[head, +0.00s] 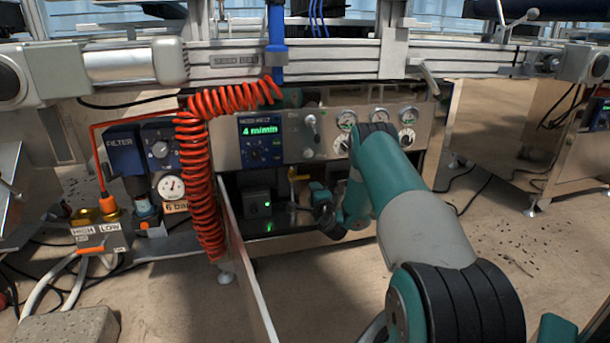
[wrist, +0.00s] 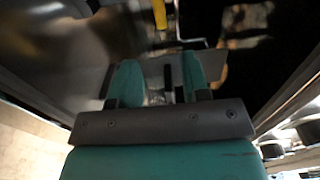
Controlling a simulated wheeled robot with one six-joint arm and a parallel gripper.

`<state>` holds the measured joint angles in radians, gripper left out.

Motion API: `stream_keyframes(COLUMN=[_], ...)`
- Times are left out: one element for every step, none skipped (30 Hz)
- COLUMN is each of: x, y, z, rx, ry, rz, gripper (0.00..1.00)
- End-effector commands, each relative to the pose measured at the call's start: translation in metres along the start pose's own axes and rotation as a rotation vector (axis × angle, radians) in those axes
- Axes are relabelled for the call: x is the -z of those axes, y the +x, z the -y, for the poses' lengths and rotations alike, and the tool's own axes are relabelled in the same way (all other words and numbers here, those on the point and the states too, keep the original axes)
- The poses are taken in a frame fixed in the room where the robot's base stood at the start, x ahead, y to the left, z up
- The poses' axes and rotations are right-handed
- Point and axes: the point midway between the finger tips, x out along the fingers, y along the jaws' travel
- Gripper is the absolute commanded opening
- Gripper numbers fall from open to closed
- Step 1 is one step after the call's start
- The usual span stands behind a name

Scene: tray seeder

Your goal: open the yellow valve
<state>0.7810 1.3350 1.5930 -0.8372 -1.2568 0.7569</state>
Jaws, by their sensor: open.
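The yellow valve (head: 293,173) shows as a small yellow handle inside the open lower compartment of the machine, below the control panel. In the wrist view a yellow piece of the valve (wrist: 159,14) shows at the top edge, cut off by the frame. My gripper (head: 314,187) is inside the compartment, just right of the yellow handle in the head view. In the wrist view the two teal fingers of my gripper (wrist: 159,72) stand apart with nothing held between them. The yellow piece lies beyond the fingertips, apart from them. Whether the handle lies along or across its pipe is unclear.
A dark box with a green light (head: 257,204) stands left of the valve. The compartment's open door (head: 243,255) sticks out towards me on the left. A coiled orange hose (head: 196,170) hangs beside it. The control panel (head: 330,132) is above.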

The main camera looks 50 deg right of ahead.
Motion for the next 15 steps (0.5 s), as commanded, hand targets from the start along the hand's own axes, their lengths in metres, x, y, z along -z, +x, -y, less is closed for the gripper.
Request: stream_keyframes(x=[-0.001,-0.001,-0.002,-0.002,-0.003,-0.003,-0.003,-0.003,-0.002,-0.003,-0.003,-0.003,-0.003,-0.003,-0.003], y=[0.005,0.008,0.013,0.016,0.02,0.025,0.028,0.032,0.037,0.043,0.05,0.059,0.065,0.071,0.08], z=[0.002,0.003,-0.001,-0.001,-0.001,-0.001,-0.001,0.0,0.001,-0.002,-0.003,-0.003,-0.003,-0.004,-0.005], rx=[0.003,0.004,0.004,0.004,0.004,0.004,0.004,0.005,0.006,0.006,0.007,0.007,0.007,0.007,0.007], ry=[-0.002,-0.002,-0.002,-0.002,-0.003,-0.003,-0.003,-0.002,-0.002,-0.002,-0.003,-0.003,-0.002,-0.002,-0.002], rz=[0.001,0.0,0.003,0.005,0.006,0.007,0.006,0.004,0.001,0.004,0.005,0.004,0.003,0.001,0.003], gripper=[0.43,0.43,0.43,0.43,0.43,0.43,0.43,0.43,0.43,0.43,0.43,0.43,0.43,0.43,0.43])
